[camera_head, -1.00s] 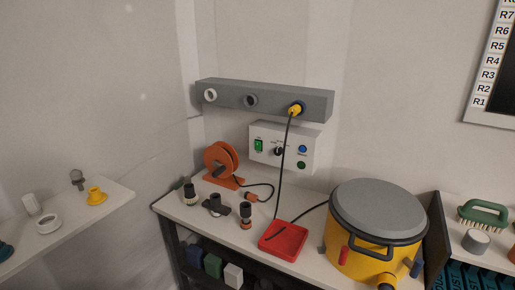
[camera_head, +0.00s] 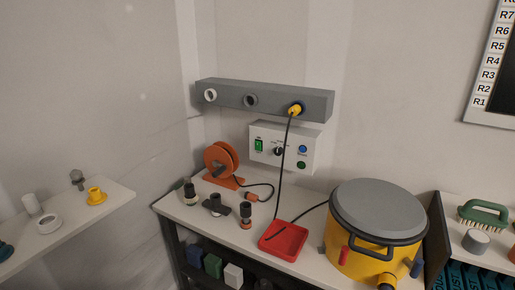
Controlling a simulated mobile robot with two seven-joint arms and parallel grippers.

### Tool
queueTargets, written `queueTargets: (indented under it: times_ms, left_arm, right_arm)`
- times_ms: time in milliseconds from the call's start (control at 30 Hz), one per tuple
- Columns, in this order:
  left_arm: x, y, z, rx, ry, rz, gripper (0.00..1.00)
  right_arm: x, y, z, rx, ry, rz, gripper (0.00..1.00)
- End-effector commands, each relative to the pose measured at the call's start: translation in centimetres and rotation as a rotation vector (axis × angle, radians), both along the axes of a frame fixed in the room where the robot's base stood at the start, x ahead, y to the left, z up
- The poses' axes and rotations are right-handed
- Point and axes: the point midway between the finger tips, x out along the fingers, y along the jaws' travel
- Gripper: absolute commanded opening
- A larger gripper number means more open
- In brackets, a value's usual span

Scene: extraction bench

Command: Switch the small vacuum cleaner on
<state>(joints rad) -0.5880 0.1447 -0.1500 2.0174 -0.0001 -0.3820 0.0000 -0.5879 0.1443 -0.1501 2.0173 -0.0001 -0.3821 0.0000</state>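The small vacuum cleaner (camera_head: 362,240) is a yellow drum with a grey lid and a dark handle, standing at the right end of the bench. A red part and a blue part sit on its sides. A black cable runs from it past the red tray to a yellow plug (camera_head: 295,109) at the right socket of the grey wall rail. A white control box (camera_head: 285,147) on the wall has a green rocker switch (camera_head: 259,145), a black rotary knob (camera_head: 279,151), a blue button (camera_head: 302,149) and a dark green button (camera_head: 301,165). Neither gripper is in view.
An orange cable reel (camera_head: 221,160), several dark fittings (camera_head: 216,205) and a red tray (camera_head: 284,240) stand on the bench (camera_head: 180,211). A left shelf (camera_head: 75,220) holds small parts. A green brush (camera_head: 482,213) lies at the right.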

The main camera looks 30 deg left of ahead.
Motion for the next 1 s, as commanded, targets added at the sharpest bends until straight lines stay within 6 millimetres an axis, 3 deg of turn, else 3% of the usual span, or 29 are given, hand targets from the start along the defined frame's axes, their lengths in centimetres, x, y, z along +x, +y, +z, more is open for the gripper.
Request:
queueTargets:
  times_ms: [833, 1000]
  left_arm:
    - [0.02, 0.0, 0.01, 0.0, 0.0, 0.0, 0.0]
    - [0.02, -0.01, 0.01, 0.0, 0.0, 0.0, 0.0]
  right_arm:
    - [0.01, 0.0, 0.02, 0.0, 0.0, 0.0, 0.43]
    - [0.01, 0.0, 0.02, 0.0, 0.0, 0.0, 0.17]
